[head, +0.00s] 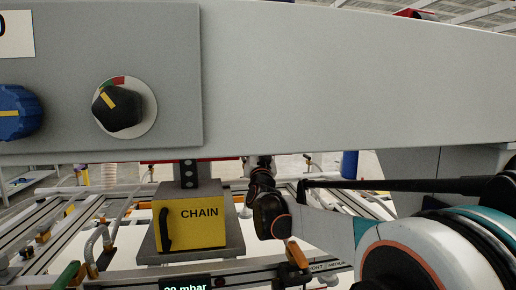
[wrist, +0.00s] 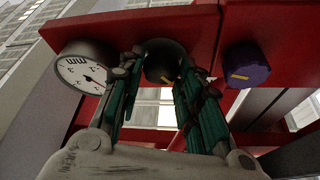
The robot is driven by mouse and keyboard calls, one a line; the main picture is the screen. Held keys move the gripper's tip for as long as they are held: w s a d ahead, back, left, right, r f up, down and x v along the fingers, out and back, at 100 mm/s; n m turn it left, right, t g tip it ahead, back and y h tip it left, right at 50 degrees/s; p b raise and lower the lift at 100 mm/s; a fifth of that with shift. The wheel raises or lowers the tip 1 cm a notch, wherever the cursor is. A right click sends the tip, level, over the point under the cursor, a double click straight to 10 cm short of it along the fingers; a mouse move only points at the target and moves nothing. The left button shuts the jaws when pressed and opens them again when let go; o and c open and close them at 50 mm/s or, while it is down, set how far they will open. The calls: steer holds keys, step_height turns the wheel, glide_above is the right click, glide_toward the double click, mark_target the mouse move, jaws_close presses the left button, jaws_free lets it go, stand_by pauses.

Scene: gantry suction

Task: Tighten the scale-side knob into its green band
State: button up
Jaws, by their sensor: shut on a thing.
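In the wrist view, my gripper (wrist: 163,78) has a green-padded finger on each side of a dark round knob (wrist: 163,57) and is shut on it. The knob has a yellow pointer mark low on its face and sits on a red beam (wrist: 190,24). No green band shows around it there. In the head view, a black knob (head: 120,112) with a yellow pointer stands on a white disc with a short green and red band at its top left. The pointer slants up and left. My gripper does not show in the head view, and which knob is scale-side is unclear.
A white dial gauge (wrist: 84,70) is left of my gripper and a purple knob (wrist: 246,66) is right of it. In the head view, a blue knob (head: 16,112) is at the left edge. A yellow CHAIN box (head: 200,232) stands below the grey beam (head: 330,80).

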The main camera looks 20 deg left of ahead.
steer(key=o, duration=0.8)
steer(key=shift+c, duration=0.2)
steer(key=v, duration=1.2)
steer(key=shift+f, duration=0.1)
